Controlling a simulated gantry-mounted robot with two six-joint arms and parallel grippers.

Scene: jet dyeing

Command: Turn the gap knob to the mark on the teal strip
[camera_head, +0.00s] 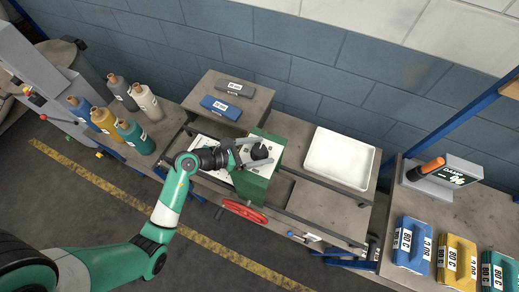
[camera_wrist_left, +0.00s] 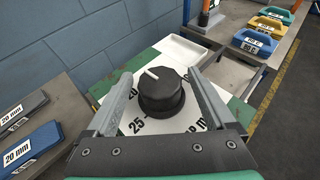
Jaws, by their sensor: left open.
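The gap knob (camera_wrist_left: 160,92) is round and black with a white pointer line, which points to the upper left. It sits on a white dial plate with the numbers 20 and 25 legible and other print partly hidden. In the head view the knob (camera_head: 259,152) is on the green machine. My left gripper (camera_head: 264,153) is open around it, one finger on each side; in the wrist view (camera_wrist_left: 160,76) gaps show between fingers and knob. A blue strip (camera_head: 221,107) and a dark grey strip (camera_head: 234,88) lie on the shelf. I cannot make out a teal strip.
A red handwheel (camera_head: 244,211) is at the machine's front. A white tray (camera_head: 341,160) lies to the right. Several bottles (camera_head: 134,134) stand at left. Blue, yellow and teal blocks (camera_head: 457,262) lie on the right table near an orange-handled device (camera_head: 426,168).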

